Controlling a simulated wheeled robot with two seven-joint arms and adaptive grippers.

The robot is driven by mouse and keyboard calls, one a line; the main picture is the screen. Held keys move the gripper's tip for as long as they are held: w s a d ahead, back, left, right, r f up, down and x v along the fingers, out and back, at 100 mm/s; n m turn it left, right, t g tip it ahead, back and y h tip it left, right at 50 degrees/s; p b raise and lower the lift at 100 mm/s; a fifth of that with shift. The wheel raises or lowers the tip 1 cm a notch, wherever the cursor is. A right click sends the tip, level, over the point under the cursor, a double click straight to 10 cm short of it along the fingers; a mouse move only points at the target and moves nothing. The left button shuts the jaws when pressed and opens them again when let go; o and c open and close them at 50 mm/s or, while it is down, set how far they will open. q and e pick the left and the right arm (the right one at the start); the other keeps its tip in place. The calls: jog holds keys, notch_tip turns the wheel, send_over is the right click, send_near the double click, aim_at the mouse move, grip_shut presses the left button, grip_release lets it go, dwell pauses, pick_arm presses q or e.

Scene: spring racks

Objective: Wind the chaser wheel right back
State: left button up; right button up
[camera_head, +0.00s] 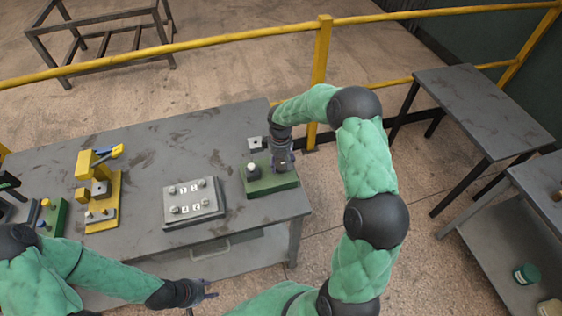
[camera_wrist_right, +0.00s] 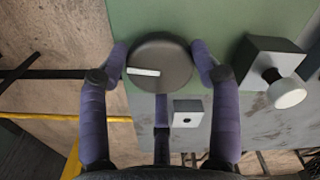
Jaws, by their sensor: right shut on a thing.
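The chaser wheel appears to be the dark round knob (camera_wrist_right: 160,62) with a white bar mark on its face, on a green base (camera_head: 270,181). In the right wrist view, my right gripper (camera_wrist_right: 160,68) is shut on the knob, one finger on each side. In the head view, my right gripper (camera_head: 283,163) comes down over the green base and hides the knob. The white mark points to the left in the wrist view. My left gripper (camera_head: 207,290) is empty, low in front of the table; its fingers look apart.
A dark block with a white knob (camera_wrist_right: 288,92) stands on the green base beside the wheel. A small grey block (camera_head: 257,144) lies behind it. A grey plate with several studs (camera_head: 194,201) and a yellow fixture (camera_head: 101,190) stand further left on the table (camera_head: 150,150).

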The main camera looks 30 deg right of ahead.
aim_at(280, 163)
jog(key=shift+w+r, duration=0.3)
jog(key=shift+w, duration=0.1)
jog(key=o, duration=1.1)
jog(key=shift+o, duration=0.2)
jog(key=shift+a+f, duration=0.15)
jog(key=shift+f, duration=0.05)
jog(key=shift+s, duration=0.1)
notch_tip(280, 163, up, 12)
